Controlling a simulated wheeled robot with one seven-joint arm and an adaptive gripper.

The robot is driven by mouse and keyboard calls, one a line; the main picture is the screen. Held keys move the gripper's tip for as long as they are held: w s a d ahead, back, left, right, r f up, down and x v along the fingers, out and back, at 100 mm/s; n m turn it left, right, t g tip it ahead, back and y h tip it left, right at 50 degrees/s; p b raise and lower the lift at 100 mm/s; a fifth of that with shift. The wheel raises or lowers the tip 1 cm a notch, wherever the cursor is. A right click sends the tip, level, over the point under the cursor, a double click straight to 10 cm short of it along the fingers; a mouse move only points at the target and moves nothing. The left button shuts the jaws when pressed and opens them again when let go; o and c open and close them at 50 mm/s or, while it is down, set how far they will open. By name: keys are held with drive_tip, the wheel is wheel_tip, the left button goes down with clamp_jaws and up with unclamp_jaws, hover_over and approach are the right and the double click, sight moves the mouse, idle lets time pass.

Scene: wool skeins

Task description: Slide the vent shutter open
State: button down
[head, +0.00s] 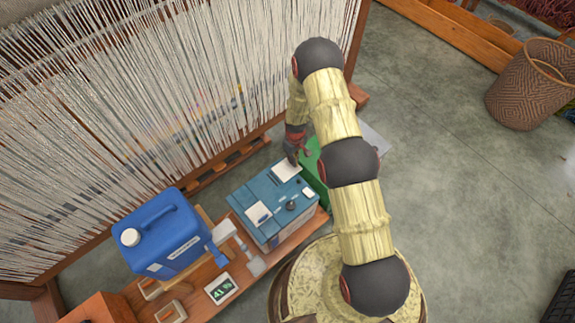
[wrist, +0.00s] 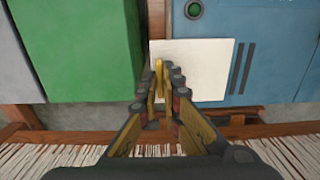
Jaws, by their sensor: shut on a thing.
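The vent shutter is a white square plate (wrist: 208,70) on the top of a blue machine (wrist: 278,60), at the machine's edge beside a green box. It also shows in the head view (head: 286,170), by the far edge of the blue machine (head: 250,195). Dark vent slots (wrist: 241,68) show in the wrist view just right of the plate. In the head view my gripper (head: 291,156) is at the plate, partly hidden by my arm.
A green box (wrist: 85,50) stands close beside the machine. A blue jerrycan (head: 165,240), a small display (head: 220,288) and a wooden bench surround the machine. A loom with white threads (head: 130,110) stands behind. Open floor and a woven basket (head: 525,90) are at right.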

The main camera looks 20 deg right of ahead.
drive_tip(key=d, duration=0.1)
drive_tip(key=w+d, duration=0.1)
drive_tip(key=d, duration=0.1)
drive_tip(key=shift+w+d, duration=0.15)
drive_tip(key=shift+w, duration=0.1)
drive_tip(key=c, duration=2)
unclamp_jaws()
drive_tip(key=shift+r, duration=0.1)
wheel_tip(320, 180, up, 12)
drive_tip(key=shift+f, duration=0.1)
